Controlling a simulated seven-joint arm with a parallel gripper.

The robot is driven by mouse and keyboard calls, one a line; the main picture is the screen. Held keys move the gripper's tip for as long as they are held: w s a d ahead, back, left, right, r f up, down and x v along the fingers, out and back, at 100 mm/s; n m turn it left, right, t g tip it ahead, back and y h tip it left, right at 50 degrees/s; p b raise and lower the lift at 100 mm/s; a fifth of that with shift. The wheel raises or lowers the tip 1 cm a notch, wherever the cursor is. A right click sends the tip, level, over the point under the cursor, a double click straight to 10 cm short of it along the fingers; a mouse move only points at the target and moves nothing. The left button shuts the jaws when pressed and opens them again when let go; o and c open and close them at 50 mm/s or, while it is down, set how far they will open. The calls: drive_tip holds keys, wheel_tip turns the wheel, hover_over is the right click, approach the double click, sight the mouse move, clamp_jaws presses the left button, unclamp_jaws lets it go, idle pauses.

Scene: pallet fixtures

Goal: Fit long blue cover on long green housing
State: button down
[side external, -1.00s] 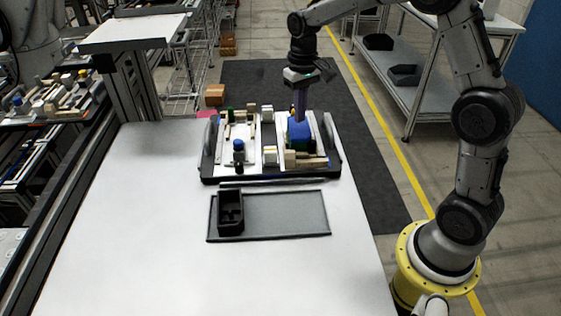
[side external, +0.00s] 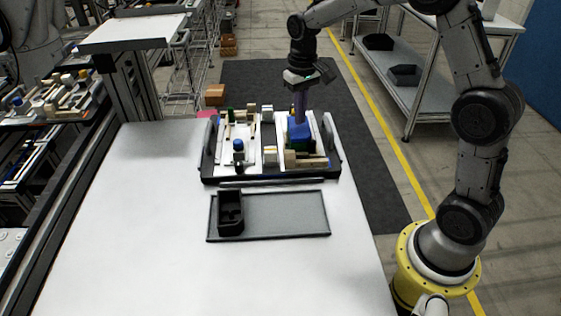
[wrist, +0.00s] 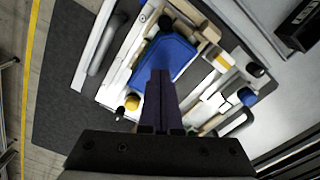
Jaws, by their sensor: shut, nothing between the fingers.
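The long blue cover (side external: 299,133) is on the right side of the pallet fixture. It also shows in the wrist view (wrist: 174,52), directly beyond my fingertips. A little of the green housing (side external: 290,146) shows under the cover in the side view. The cover hides most of it, and I cannot tell whether the cover is fully seated. My gripper (side external: 300,121) points down over the cover, shut and empty. In the wrist view its closed fingers (wrist: 160,76) overlap the cover's near part. They are at or just above its top, and contact is not clear.
The black-edged pallet (side external: 228,180) carries several cream blocks and small coloured parts close around the cover. A grey tray (side external: 285,213) with a black bin (side external: 230,212) lies in front. The white table (side external: 130,235) is clear on the left.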

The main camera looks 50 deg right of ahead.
sight(300, 126)
drive_tip(key=shift+f, duration=0.7)
idle(0.4)
drive_tip(key=shift+r, duration=3.55)
